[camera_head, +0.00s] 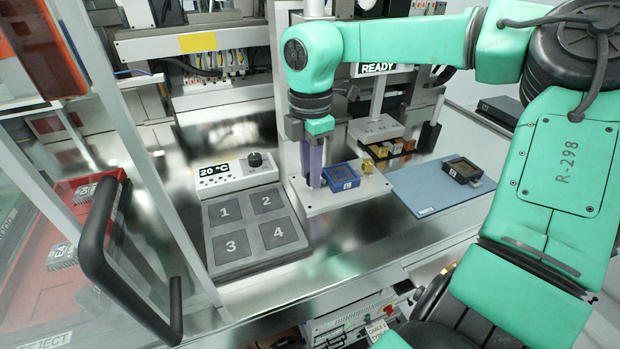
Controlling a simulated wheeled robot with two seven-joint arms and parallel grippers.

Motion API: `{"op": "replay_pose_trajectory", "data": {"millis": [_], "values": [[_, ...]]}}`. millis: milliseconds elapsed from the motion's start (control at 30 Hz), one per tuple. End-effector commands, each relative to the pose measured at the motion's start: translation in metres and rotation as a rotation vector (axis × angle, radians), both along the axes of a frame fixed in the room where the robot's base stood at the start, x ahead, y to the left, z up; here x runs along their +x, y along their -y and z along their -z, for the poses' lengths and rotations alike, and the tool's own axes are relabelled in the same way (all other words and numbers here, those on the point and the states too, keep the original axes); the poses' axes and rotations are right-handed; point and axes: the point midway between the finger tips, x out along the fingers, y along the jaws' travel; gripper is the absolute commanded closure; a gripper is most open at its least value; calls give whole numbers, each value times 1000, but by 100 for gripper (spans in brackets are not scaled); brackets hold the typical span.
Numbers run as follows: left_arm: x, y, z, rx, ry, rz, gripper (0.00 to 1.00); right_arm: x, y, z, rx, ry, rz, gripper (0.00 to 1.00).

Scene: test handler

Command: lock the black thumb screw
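My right gripper (312,181) points down with its purple fingers at the left end of a white plate (345,200). The fingertips are just left of a blue socket (341,178) with a labelled dark chip in it. The fingers look close together, one partly covering the other, so I cannot tell whether they hold anything. I cannot make out a black thumb screw; the fingers cover that end of the plate. A brass knob (367,166) stands at the plate's right end, clear of the gripper. My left gripper is not in view.
A thermal plate (254,266) with four numbered pads and a controller (236,175) reading 20 °C lies left. A blue mat (428,205) with a dark socket (462,170) lies right. A glass door with a black handle (112,270) stands at left front. A READY display (377,69) hangs behind.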

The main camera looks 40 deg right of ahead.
Motion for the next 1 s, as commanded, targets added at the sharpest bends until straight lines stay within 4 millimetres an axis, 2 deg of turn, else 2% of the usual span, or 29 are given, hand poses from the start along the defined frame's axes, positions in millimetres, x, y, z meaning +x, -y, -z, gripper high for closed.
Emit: {"op": "replay_pose_trajectory", "data": {"millis": [167, 300, 500, 567, 633, 700, 900, 1000], "values": [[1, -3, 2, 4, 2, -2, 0, 1, 0, 1, -2, 3, 13, 100], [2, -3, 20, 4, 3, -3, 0, 1, 1, 4, -6, 6, 212, 100], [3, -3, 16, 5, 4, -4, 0, 1, 1, 0, -2, 3, 233, 100], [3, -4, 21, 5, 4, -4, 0, 1, 1, 2, -3, 4, 265, 100], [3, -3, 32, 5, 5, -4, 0, 1, 1, 5, -6, 6, 379, 100], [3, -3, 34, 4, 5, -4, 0, 1, 1, 3, -5, 6, 457, 100], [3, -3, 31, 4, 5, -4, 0, 0, 1, 0, -3, 2, 465, 100], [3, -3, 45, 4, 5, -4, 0, 0, 1, 5, -8, 5, 593, 100]]}}
